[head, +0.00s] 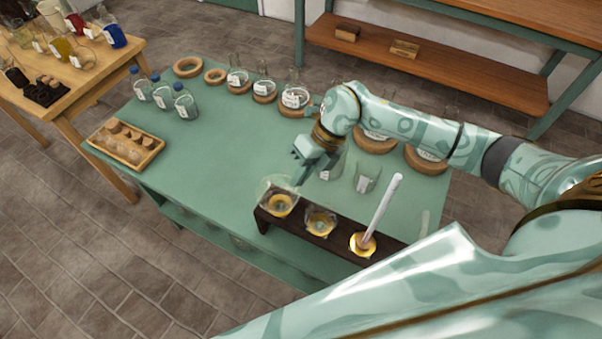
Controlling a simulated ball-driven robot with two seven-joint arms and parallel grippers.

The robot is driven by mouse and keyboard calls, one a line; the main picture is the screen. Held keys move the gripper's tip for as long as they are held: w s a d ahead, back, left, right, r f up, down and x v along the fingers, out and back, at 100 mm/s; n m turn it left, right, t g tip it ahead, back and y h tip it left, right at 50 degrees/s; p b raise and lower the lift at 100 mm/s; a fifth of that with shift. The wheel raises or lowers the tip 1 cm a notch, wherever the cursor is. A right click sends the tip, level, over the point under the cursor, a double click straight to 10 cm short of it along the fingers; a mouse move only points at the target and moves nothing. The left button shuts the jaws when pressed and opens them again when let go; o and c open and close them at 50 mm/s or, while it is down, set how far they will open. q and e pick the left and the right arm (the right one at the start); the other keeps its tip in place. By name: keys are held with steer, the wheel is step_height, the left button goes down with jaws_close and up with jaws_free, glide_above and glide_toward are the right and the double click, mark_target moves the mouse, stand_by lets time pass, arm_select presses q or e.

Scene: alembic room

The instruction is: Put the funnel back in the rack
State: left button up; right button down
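The dark wooden rack (333,239) stands at the front edge of the green table and has several round places with yellow rings. A clear glass funnel (278,188) is at its left place, wide mouth up; it looks seated, but I cannot see its stem. My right gripper (301,176) points down at the funnel's right rim. Its fingertips overlap the rim in the picture; I cannot tell whether they grip it. The middle place holds another clear glass piece (320,222). A white rod (382,212) stands tilted at the right place. My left gripper is out of view.
Flasks on cork rings (264,88) line the table's back, and some stand under my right arm. Two clear beakers (366,176) stand behind the rack. Bottles (185,101) and a wooden tray (126,141) are at the left. The table's left middle (220,160) is clear.

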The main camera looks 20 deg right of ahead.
steer(key=shift+f, duration=0.2)
stand_by(0.3)
steer(key=c, duration=1.6)
jaws_free()
steer(key=shift+o, duration=0.2)
steer(key=shift+r, duration=0.15)
step_height(320, 180, up, 7)
steer(key=p, duration=0.5)
steer(key=shift+p, duration=0.35)
